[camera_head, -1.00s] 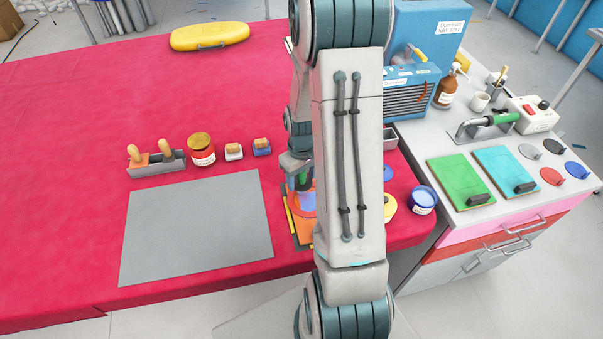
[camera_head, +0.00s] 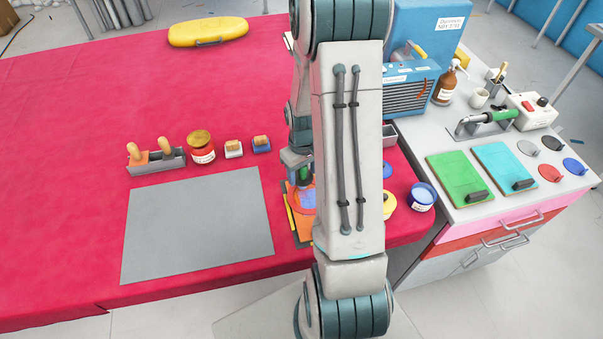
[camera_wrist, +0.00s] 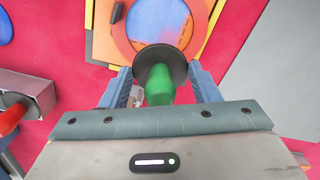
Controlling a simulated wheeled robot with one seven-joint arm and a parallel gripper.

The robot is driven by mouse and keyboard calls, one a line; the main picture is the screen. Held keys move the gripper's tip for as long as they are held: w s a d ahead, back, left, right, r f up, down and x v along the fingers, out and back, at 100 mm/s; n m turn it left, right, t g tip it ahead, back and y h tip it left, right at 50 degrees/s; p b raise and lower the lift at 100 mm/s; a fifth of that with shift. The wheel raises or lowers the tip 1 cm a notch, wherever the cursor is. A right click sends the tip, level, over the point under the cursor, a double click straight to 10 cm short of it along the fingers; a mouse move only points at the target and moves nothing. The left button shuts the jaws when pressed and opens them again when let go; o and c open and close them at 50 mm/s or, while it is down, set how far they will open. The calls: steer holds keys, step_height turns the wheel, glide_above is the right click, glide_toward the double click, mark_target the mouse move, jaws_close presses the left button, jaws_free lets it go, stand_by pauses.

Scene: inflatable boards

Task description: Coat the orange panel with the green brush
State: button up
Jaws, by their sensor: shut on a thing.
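My gripper (camera_wrist: 161,84) is shut on the green brush (camera_wrist: 159,86), with one blue-grey finger on each side of its green handle. A dark round disc sits at the brush's far end and hides its tip. The brush also shows in the head view (camera_head: 304,174), partly behind my arm. The orange panel (camera_wrist: 122,38) lies beyond the brush in the wrist view, with a pale blue-violet patch inside an orange ring. In the head view the panel (camera_head: 301,236) lies right of the grey sheet, partly hidden by my arm. I cannot tell whether the brush touches it.
A grey sheet (camera_head: 197,228) lies on the red-covered table. Behind it stand a tool holder (camera_head: 157,163), a red tin (camera_head: 202,151) and two small blocks. A blue pot (camera_head: 422,197) stands right of my arm. A red-handled tool (camera_wrist: 15,116) is left in the wrist view.

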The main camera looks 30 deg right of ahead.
steer(key=r, duration=0.2)
steer(key=r+p, duration=0.1)
steer(key=shift+s+a, duration=0.2)
steer(key=shift+s, duration=0.05)
steer(key=shift+w+a+r+p, duration=0.1)
steer(key=shift+w+r+p, duration=0.1)
steer(key=shift+r+p, duration=0.4)
steer(key=shift+s+r+p, duration=0.1)
steer(key=shift+r+p, duration=0.75)
steer(key=shift+r, duration=0.75)
steer(key=shift+f+b, duration=0.35)
steer(key=shift+b, duration=1.5)
